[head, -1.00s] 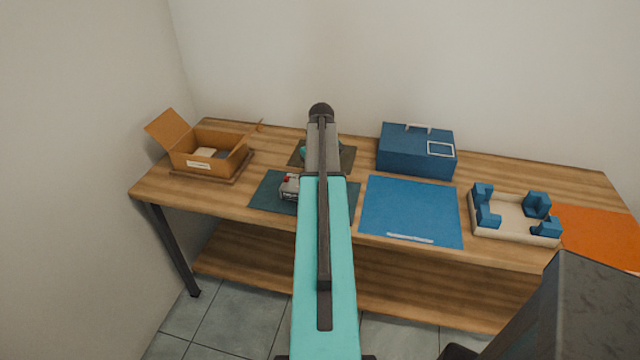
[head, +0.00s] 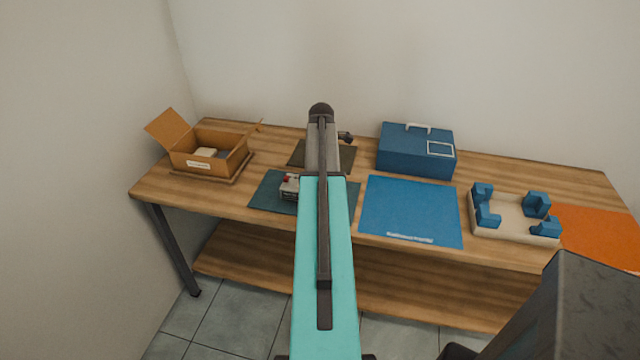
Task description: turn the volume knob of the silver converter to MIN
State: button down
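The silver converter (head: 289,188) is a small grey box with a red part on top. It sits on the dark green mat (head: 268,199) left of the middle of the table. My turquoise arm covers its right side, and I cannot make out the volume knob or its setting. My gripper cannot be made out; the raised arm blocks the view behind it. A small dark part (head: 345,137) shows just right of the arm's far end, perhaps part of my wrist.
An open cardboard box (head: 208,163) stands at the left. A blue case (head: 416,158) stands at the back, behind a bare blue mat (head: 410,208). A beige tray with blue blocks (head: 515,230) and an orange mat (head: 600,235) are at the right.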

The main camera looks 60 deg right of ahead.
dwell(0.3)
jog(key=c, duration=1.5)
grip_release()
jog(key=shift+c, duration=0.2)
jog(key=shift+r, duration=0.15)
jog(key=shift+w+r+b, duration=0.15)
jog(key=shift+r+b, duration=0.2)
jog(key=shift+r, duration=0.8)
notch_tip(320, 180, up, 11)
jog(key=b, duration=0.2)
jog(key=shift+r, duration=0.1)
